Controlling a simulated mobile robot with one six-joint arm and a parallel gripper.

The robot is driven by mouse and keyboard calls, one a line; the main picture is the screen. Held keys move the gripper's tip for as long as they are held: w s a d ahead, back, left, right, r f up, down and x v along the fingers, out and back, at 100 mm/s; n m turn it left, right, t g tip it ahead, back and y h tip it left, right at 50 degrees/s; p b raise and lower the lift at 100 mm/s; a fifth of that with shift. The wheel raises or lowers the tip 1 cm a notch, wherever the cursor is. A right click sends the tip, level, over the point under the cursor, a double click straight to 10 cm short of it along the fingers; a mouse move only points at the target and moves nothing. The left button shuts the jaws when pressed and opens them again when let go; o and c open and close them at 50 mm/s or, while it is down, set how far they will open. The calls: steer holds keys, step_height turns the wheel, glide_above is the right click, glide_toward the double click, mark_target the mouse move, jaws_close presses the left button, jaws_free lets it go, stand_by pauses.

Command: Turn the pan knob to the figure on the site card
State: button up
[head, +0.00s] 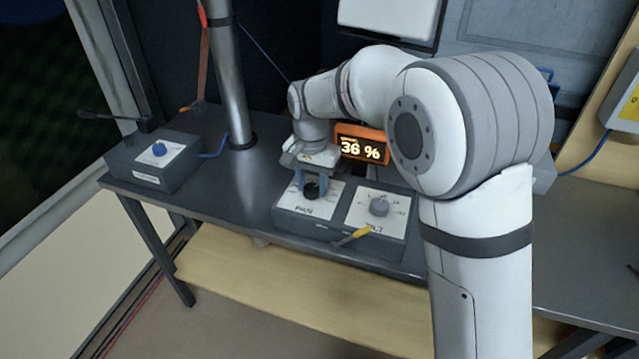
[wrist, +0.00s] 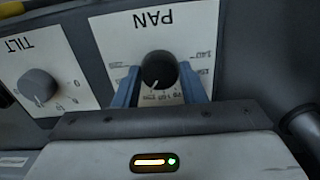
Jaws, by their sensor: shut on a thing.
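The pan knob (head: 311,190) is a round black knob on the white plate marked PAN, on a grey control box. It also shows in the wrist view (wrist: 159,70), where a light pointer line on it points down toward the gripper and slightly left. My gripper (head: 311,186) is over the plate, its two blue fingers on either side of the knob, shut on it. In the wrist view the fingers (wrist: 158,86) flank it left and right. The scale figures are small and partly hidden by the fingers. I cannot make out a site card.
The grey tilt knob (head: 379,206) is right of the pan plate, with a yellow-handled tool (head: 352,237) at the box's front edge. An orange-framed display (head: 361,148) behind appears to read 36 %. A box with a blue knob (head: 159,149) and a metal pole (head: 228,80) are left.

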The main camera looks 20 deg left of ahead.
mark_target(312, 188)
steer(key=shift+s+f, duration=0.15)
steer(key=shift+s, duration=0.1)
steer(key=o, duration=0.8)
steer(key=shift+o, duration=1.1)
steer(key=shift+w, duration=0.1)
steer(key=shift+r+p, duration=0.4)
steer(key=shift+r, duration=3.65)
